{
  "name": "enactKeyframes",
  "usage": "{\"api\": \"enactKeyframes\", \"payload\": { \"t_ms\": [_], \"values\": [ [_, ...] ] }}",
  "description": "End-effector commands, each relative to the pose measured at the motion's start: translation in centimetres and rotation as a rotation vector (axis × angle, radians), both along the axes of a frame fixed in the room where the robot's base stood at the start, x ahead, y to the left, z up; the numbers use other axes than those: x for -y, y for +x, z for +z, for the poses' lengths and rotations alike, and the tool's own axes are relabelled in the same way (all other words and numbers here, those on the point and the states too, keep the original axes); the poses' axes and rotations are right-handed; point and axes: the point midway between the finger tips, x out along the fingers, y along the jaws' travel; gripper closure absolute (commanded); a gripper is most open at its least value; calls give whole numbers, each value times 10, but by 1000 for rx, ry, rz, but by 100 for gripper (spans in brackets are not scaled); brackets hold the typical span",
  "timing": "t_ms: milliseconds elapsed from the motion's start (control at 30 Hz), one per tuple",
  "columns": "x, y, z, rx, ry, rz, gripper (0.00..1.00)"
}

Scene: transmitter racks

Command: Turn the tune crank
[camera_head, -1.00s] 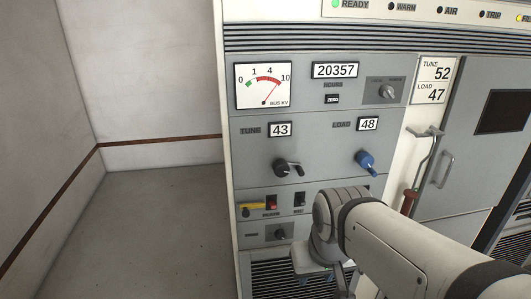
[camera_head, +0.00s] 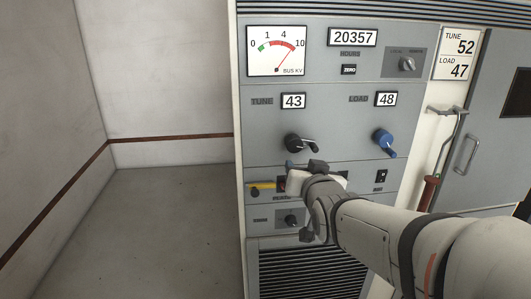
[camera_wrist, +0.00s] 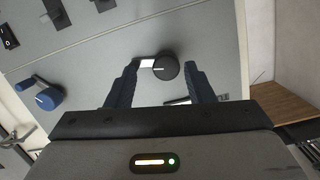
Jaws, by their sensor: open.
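The tune crank (camera_head: 293,142) is a black round knob with a short handle pointing right, under the TUNE counter (camera_head: 293,101), which reads 43. My gripper (camera_head: 304,164) is just below the crank in the head view. In the wrist view, the crank (camera_wrist: 167,68) appears between the tips of my open gripper (camera_wrist: 161,68), its pale-marked handle toward the left finger. I cannot tell how far the fingers are from the panel, and no contact is clear. A card (camera_head: 459,54) at the right reads TUNE 52, LOAD 47.
The blue load crank (camera_head: 384,141) is right of the tune crank, under a counter (camera_head: 386,99) reading 48. A yellow handle (camera_head: 261,186) and switches are below. A red-gripped lever (camera_head: 430,190) hangs at the right. The floor (camera_head: 165,235) at left is clear.

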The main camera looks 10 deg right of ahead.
Motion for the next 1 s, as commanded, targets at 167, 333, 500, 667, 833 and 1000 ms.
{"api": "enactKeyframes", "payload": {
  "t_ms": [167,333,500,667,833,1000],
  "values": [
    [1,9,12,152,29,-6,52],
    [1,17,19,186,36,-5,52],
    [1,38,18,183,37,-5,52],
    [1,61,19,183,36,-5,52],
    [1,80,19,184,36,-6,52],
    [1,87,19,184,36,-6,52]
  ]
}}
